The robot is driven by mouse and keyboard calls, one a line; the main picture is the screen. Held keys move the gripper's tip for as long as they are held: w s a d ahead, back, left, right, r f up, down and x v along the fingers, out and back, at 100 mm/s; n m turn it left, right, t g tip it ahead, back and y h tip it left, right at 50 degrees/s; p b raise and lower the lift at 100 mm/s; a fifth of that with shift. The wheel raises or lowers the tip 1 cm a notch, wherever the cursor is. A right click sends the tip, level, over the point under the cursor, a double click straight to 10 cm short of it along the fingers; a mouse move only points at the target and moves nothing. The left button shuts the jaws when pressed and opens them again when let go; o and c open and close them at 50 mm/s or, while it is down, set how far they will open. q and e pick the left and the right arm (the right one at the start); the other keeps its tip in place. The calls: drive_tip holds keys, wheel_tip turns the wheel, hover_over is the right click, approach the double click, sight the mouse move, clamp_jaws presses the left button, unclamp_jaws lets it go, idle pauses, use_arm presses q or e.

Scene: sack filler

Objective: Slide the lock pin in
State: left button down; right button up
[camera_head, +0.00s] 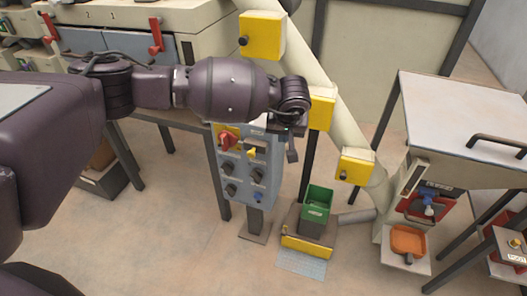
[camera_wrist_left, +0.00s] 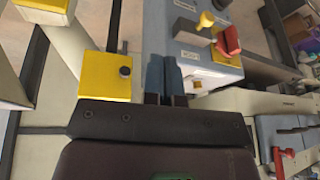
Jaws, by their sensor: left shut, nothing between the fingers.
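I cannot tell for certain which part is the lock pin. Yellow blocks with dark knobs sit along a slanted pale tube; the upper one (camera_head: 262,36) and lower one (camera_head: 355,166) show in the head view. My left gripper (camera_head: 292,152) is shut and empty, between the grey control box (camera_head: 243,190) and the tube. In the left wrist view its two fingers (camera_wrist_left: 164,62) lie together, between a yellow block (camera_wrist_left: 98,83) with a dark knob (camera_wrist_left: 125,72) and the control box (camera_wrist_left: 187,30). My right gripper is out of view.
The control box carries a red switch (camera_head: 228,138), a small yellow lever (camera_head: 252,153) and several dark knobs. At right are a grey-topped cabinet (camera_head: 455,115) and an orange tray (camera_head: 408,241). Open floor lies at front left.

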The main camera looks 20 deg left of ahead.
use_arm(q)
drive_tip(key=shift+s+a+r+m+y, duration=0.1)
drive_tip(key=shift+a+r+m+y, duration=0.05)
drive_tip(key=shift+a+m+y, duration=0.4)
drive_tip(key=shift+a+r+m+y, duration=0.15)
drive_tip(key=shift+a+m+y, duration=0.2)
drive_tip(key=shift+a, duration=0.35)
drive_tip(key=b, duration=0.1)
approach(252, 153)
wheel_tip(252, 153, down, 4)
drive_tip(key=w+d, duration=0.2)
drive_tip(key=w, duration=0.1)
drive_tip(key=shift+a+f, duration=1.4)
drive_tip(key=shift+a, duration=0.15)
